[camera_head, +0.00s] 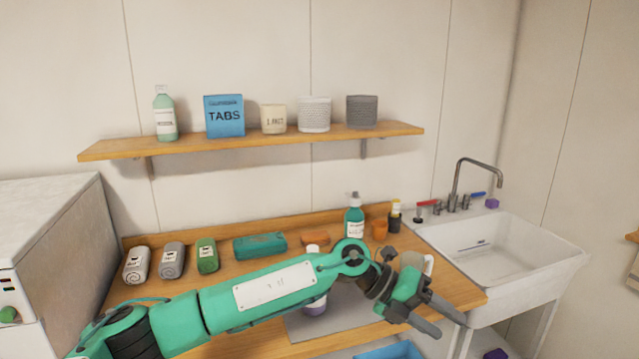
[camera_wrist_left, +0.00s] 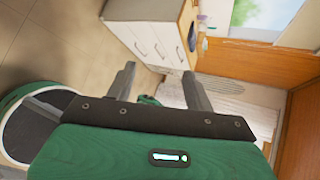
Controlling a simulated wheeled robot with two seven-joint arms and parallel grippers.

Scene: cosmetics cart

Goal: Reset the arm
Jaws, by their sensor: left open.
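My left arm reaches in from the lower left over the wooden counter (camera_head: 265,272) in the head view. My left gripper (camera_head: 445,322) is over the counter's front right corner, close to the sink's near side. Its two fingers are apart with nothing between them. The left wrist view also shows the open, empty gripper (camera_wrist_left: 158,88), with floor, a white cabinet (camera_wrist_left: 155,35) and a wooden wall panel beyond. My right gripper is not in view.
Rolled towels (camera_head: 172,260), a teal case (camera_head: 260,245) and a green pump bottle (camera_head: 354,217) stand along the counter's back. A white sink (camera_head: 515,250) with a tap is at right. A wooden shelf (camera_head: 250,141) above holds several items. A white appliance (camera_head: 50,240) stands at left.

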